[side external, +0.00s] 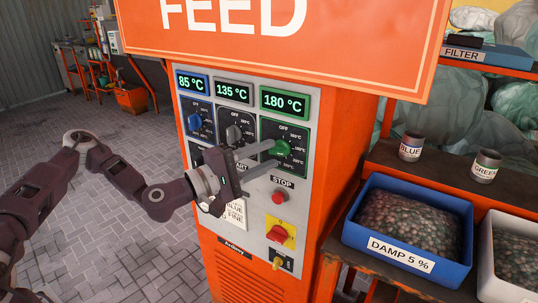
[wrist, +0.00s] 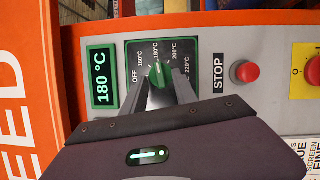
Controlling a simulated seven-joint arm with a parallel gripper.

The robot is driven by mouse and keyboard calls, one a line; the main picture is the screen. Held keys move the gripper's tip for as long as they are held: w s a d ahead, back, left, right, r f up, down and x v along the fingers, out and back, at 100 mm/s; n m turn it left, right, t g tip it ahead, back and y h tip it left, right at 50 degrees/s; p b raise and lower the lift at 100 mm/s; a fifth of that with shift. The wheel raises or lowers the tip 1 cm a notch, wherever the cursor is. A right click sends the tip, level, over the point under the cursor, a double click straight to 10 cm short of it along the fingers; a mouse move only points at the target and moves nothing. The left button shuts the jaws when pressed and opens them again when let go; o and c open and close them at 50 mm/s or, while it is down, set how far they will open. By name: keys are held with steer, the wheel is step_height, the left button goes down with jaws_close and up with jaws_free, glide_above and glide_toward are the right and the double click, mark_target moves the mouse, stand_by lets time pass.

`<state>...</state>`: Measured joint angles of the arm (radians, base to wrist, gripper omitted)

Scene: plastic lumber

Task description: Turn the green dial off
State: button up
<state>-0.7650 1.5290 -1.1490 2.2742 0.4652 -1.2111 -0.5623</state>
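The green dial (side external: 284,148) is on the right of three dial plates on the machine's front panel. Its display (side external: 285,102) reads 180 °C. In the wrist view the green dial (wrist: 160,72) points about at the 180 °C mark, with OFF at the left of its scale. My gripper (side external: 274,154) is open in front of the dial, its two fingers reaching toward it from the left. In the wrist view my gripper (wrist: 163,90) has one fingertip on each side of the knob's near end. I cannot tell whether either finger touches it.
A blue dial (side external: 195,122) and a grey dial (side external: 234,134) sit left of the green one. A red STOP button (side external: 279,196) and a red-yellow switch (side external: 280,234) are below. An orange FEED sign (side external: 350,40) overhangs the panel. A blue bin (side external: 349,232) stands right.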

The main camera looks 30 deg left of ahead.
steer(key=shift+w+d, duration=0.3)
steer(key=shift+w, duration=0.25)
jaws_close()
steer(key=shift+n, duration=0.4)
steer(key=n+t, duration=0.1)
steer(key=n, duration=0.2)
steer(key=shift+f, duration=0.2)
steer(key=n+t, duration=0.1)
steer(key=n, duration=0.1)
steer(key=n+t+y, duration=0.1)
steer(key=n, duration=0.2)
steer(key=shift+d+f+n, duration=0.1)
steer(key=shift+d+n, duration=0.1)
steer(key=shift+n, duration=0.1)
steer(key=n+y, duration=0.1)
steer(key=n, duration=0.2)
steer(key=n+t+y, duration=0.1)
steer(key=n+y, duration=0.1)
steer(key=n, duration=0.1)
steer(key=shift+d+t, duration=0.15)
steer(key=shift+t, duration=0.15)
steer(key=shift+d+n+t+y, duration=0.15)
steer(key=shift+n+y, duration=0.5)
steer(key=shift+n, duration=0.55)
steer(key=shift+a+n+t+y, duration=0.15)
steer(key=shift+n+y, duration=0.5)
steer(key=shift+n, duration=0.55)
steer(key=shift+d+n, duration=0.1)
steer(key=shift+n, duration=0.2)
